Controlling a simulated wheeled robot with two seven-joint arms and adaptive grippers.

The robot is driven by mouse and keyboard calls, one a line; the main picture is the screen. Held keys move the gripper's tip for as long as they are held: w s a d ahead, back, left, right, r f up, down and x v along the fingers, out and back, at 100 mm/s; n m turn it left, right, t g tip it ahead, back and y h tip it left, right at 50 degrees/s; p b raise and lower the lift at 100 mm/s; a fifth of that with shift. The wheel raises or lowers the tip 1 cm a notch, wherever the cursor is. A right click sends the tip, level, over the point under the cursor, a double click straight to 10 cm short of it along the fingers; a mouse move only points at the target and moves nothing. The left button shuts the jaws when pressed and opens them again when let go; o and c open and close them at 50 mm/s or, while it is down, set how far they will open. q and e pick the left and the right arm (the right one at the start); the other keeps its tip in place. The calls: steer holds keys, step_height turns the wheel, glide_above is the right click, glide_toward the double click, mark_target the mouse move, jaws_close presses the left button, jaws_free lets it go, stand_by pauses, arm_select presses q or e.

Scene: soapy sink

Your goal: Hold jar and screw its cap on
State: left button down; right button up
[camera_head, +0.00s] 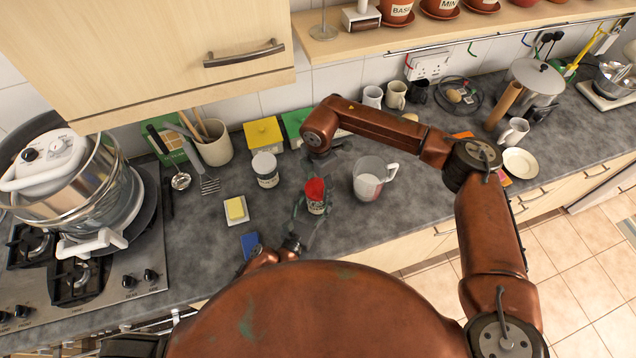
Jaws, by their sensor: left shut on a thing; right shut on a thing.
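A small jar (317,207) with a dark label stands on the grey counter in the middle of the view. A red cap (315,188) sits at its top; whether it is threaded on cannot be told. My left gripper (309,212) comes in low from the front and is shut on the jar's side. My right gripper (318,183) reaches down from the back over the jar and is shut on the red cap. The fingers partly hide the jar and cap.
A measuring jug (371,181) stands close right of the jar. A white jar (265,168), a butter dish (236,210) and a blue sponge (250,243) lie to the left. A hob with a large pot (80,200) is far left. Mugs (396,95) stand behind.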

steer(key=m, duration=0.6)
steer(key=shift+s, duration=0.1)
steer(key=m, duration=0.4)
steer(key=shift+m, duration=0.3)
steer(key=o, duration=0.7)
steer(key=shift+s, duration=0.1)
steer(key=shift+o, duration=0.2)
steer(key=shift+r, duration=2.25)
